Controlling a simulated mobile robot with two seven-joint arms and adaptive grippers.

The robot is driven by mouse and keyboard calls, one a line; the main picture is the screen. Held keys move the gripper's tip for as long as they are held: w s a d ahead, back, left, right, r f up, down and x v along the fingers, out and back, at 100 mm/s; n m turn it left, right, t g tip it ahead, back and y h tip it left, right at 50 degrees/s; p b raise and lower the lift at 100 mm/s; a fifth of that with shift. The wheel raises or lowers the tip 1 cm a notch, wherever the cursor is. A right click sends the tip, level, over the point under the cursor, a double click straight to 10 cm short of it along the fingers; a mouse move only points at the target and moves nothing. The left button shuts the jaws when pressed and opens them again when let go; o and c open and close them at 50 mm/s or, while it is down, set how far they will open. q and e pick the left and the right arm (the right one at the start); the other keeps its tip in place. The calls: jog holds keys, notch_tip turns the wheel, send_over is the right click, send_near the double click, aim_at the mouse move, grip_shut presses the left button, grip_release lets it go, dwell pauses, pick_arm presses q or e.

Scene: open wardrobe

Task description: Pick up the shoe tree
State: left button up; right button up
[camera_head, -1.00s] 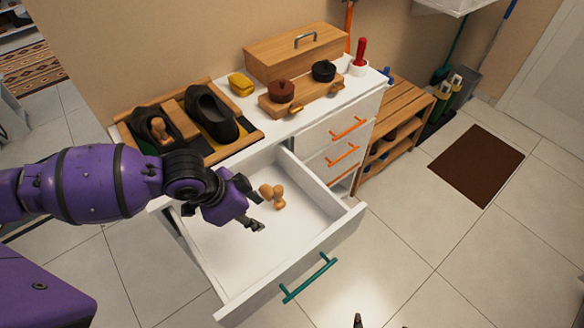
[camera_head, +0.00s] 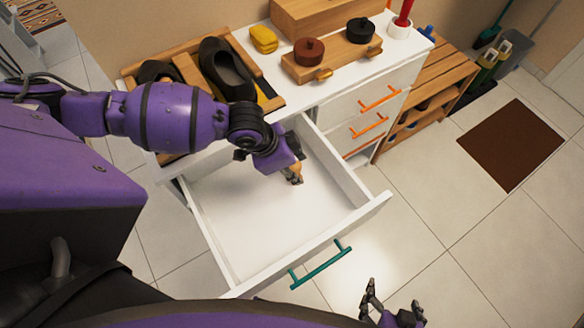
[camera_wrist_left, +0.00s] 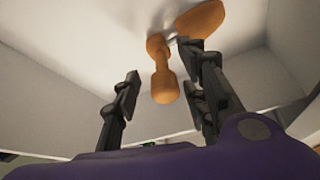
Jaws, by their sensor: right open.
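The orange-brown wooden shoe tree (camera_head: 297,169) lies in the open white drawer (camera_head: 240,222), mostly hidden by my left gripper (camera_head: 291,177) in the head view. In the left wrist view the shoe tree (camera_wrist_left: 164,83) shows a narrow knobbed piece, a short metal rod and a wider rounded piece. My left gripper (camera_wrist_left: 160,65) is open, with the narrow piece between its fingers; the right finger overlaps the wider piece. A clear gap shows on the left finger's side. My right gripper (camera_head: 388,302) is open and empty, outside the drawer at the bottom.
The drawer walls and its front with a teal handle (camera_head: 320,264) surround the shoe tree. Dark shoes (camera_head: 226,68) lie in a wooden tray on the white cabinet. A yellow sponge (camera_head: 264,39) and a wooden board with round tins (camera_head: 309,50) stand beside it.

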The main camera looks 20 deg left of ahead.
pick_arm(q)
jog(key=shift+x, duration=0.95)
jog(key=shift+w, duration=0.1)
jog(key=shift+r, duration=0.1)
jog(key=c, duration=1)
jog(key=shift+o, duration=0.2)
